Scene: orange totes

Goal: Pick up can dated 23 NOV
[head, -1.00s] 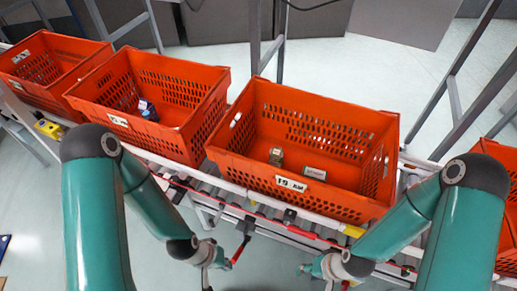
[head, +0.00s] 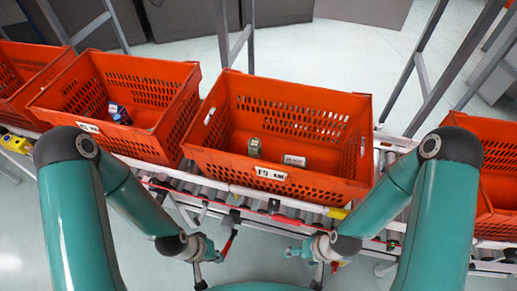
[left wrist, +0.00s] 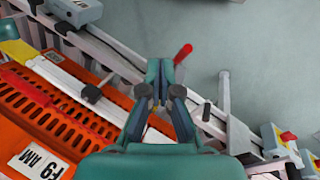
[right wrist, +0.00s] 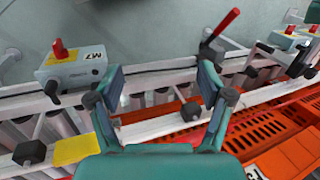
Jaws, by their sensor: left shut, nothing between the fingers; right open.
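A small greenish-grey can (head: 254,147) stands inside the middle orange tote (head: 225,169). A pale block-like item with a dark marking (head: 294,160) sits to its right in the same tote. Blue and dark items (head: 119,113) lie in the tote to the left (head: 62,118). No date is legible on any of them. My left gripper (left wrist: 160,68) is shut and empty, low in front of the middle tote; it shows small in the head view (head: 207,268). My right gripper (right wrist: 160,70) is open and empty, also below the tote's front; it is small in the head view (head: 304,265).
The totes stand on a roller conveyor with a white rail (head: 285,203). Red levers (head: 229,243) stick out from its front side. Another orange tote (head: 495,155) is at the right edge. Grey metal posts (head: 430,75) rise behind the totes. Open space lies above the totes.

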